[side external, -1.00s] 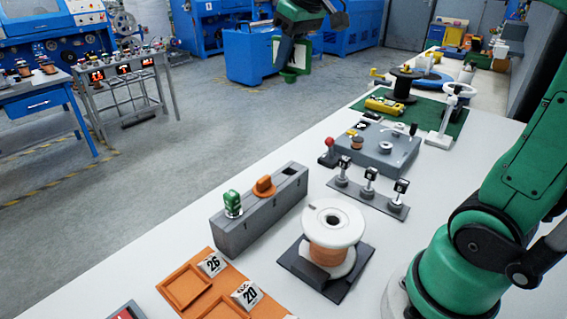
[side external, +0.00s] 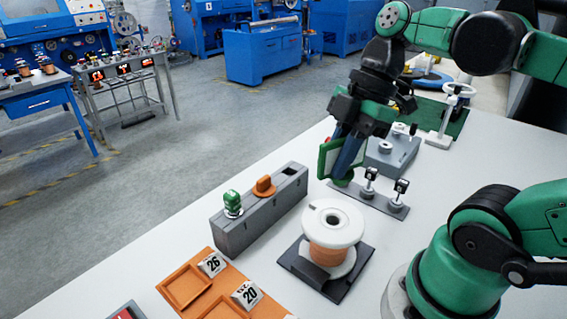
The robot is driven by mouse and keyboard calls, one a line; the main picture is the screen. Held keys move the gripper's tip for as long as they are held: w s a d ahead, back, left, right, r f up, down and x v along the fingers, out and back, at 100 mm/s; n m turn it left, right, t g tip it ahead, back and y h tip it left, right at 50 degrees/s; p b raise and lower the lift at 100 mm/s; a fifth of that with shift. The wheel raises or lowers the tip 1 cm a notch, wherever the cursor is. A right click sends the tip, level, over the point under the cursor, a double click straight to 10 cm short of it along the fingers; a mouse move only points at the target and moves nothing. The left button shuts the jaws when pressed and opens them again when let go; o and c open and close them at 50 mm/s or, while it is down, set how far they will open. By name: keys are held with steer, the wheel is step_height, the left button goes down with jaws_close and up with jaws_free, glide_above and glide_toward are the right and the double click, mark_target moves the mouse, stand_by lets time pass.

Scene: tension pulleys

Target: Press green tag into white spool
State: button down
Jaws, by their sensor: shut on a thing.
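The white spool (side external: 332,221) stands upright on a dark base plate (side external: 346,285), wound with orange wire and with a dark hole in its top. My gripper (side external: 345,165) is shut on a green tag (side external: 326,158), a green-framed plate with a rounded green lower end. The tag is in the air behind the spool and apart from it, in front of the row of small posts. My fingers hide part of the tag.
A grey block (side external: 262,215) left of the spool carries a green-topped plug (side external: 232,203) and an orange knob (side external: 264,187). Small posts with black-and-white heads (side external: 400,190) stand behind the spool. An orange tray with number cards (side external: 212,264) lies at front left.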

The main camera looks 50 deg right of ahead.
mark_target(350, 167)
steer(key=shift+f, duration=3.1)
steer(key=shift+f, duration=0.25)
steer(key=shift+f, duration=1)
steer(key=shift+f, duration=0.15)
steer(key=c, duration=0.8)
jaws_free()
steer(key=shift+v, duration=2.9)
steer(key=shift+w, duration=0.2)
